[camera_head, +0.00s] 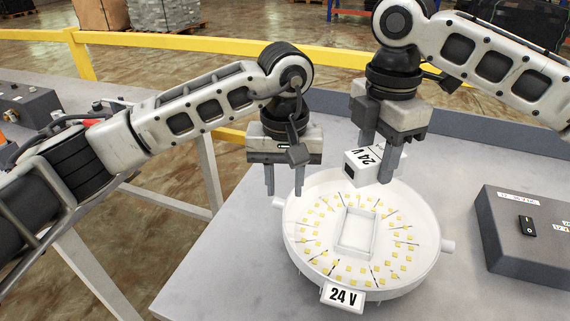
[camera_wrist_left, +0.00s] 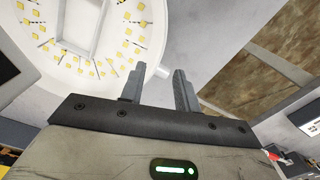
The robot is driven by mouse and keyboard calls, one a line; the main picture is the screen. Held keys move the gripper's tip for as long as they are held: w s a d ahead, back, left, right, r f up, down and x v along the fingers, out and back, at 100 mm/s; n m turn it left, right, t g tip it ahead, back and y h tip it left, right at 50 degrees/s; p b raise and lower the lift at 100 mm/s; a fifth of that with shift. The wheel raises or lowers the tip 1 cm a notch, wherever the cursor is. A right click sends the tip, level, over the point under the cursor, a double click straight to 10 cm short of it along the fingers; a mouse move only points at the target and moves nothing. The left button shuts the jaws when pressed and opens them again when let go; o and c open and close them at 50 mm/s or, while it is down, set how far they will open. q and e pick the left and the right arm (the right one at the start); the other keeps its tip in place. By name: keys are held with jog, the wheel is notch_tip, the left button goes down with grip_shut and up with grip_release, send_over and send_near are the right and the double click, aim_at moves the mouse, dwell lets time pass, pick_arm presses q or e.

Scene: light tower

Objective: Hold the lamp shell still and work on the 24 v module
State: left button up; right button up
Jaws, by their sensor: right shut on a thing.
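The lamp shell (camera_head: 300,258) is a white round dish with yellow LEDs and an empty rectangular recess (camera_head: 356,233) in its middle. A "24 V" label (camera_head: 343,297) is on its front rim. My left gripper (camera_head: 284,190) is open, its fingers pointing down near the shell's left side lug (camera_head: 278,203). In the left wrist view the lug (camera_wrist_left: 160,70) lies near the gap between the spread fingers (camera_wrist_left: 160,88); contact is unclear. My right gripper (camera_head: 378,165) is shut on the white 24 V module (camera_head: 358,170), held tilted above the shell's back rim.
A grey switch box (camera_head: 525,235) with a black rocker switch stands on the table (camera_head: 230,270) to the right of the shell. A yellow rail (camera_head: 200,43) runs behind the table. The table's front left is clear.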

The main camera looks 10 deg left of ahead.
aim_at(285, 207)
pick_arm(q)
notch_tip(285, 207, down, 8)
jog(key=shift+f, duration=0.1)
dwell(0.4)
grip_shut()
dwell(2.2)
